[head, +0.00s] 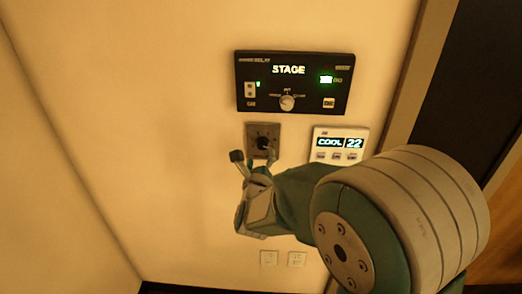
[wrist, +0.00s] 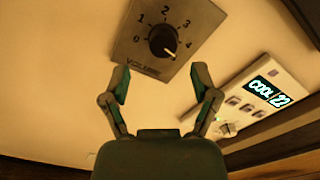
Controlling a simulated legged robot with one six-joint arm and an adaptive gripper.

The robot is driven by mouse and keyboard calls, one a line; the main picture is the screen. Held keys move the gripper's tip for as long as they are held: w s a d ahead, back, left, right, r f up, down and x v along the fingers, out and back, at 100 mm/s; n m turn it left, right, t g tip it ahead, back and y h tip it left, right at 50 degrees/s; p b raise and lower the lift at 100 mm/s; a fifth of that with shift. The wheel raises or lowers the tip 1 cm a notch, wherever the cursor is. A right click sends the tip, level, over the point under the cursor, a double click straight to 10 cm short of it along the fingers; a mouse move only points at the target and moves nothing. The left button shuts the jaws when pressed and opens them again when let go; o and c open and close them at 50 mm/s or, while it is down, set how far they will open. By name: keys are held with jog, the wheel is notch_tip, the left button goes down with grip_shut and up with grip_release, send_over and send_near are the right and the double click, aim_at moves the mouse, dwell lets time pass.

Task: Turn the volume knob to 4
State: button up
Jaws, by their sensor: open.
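The volume knob (wrist: 162,40) is a round black knob on a grey plate (wrist: 150,58) marked 0 to 4 and "VOLUME". Its white mark is at the lower right of the knob and points a little below the 4. In the head view the knob (head: 262,144) sits on its plate (head: 250,129) on the wall, partly behind my gripper. My gripper (wrist: 161,76) is open and empty, its fingers spread to either side below the knob in the wrist view. No finger visibly touches the knob. In the head view my gripper (head: 254,158) is just below the plate.
A black panel (head: 315,92) reading "STAGE", with its own knob (head: 287,102), is above the plate. A white thermostat (head: 359,133) reading "COOL 22" is close on the right. Two small wall plates (head: 297,259) are lower down. The wall left of the plate is clear.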

jog(key=s, duration=0.7)
jog(key=shift+s+a, duration=0.15)
jog(key=shift+s, duration=0.05)
jog(key=shift+f, duration=0.1)
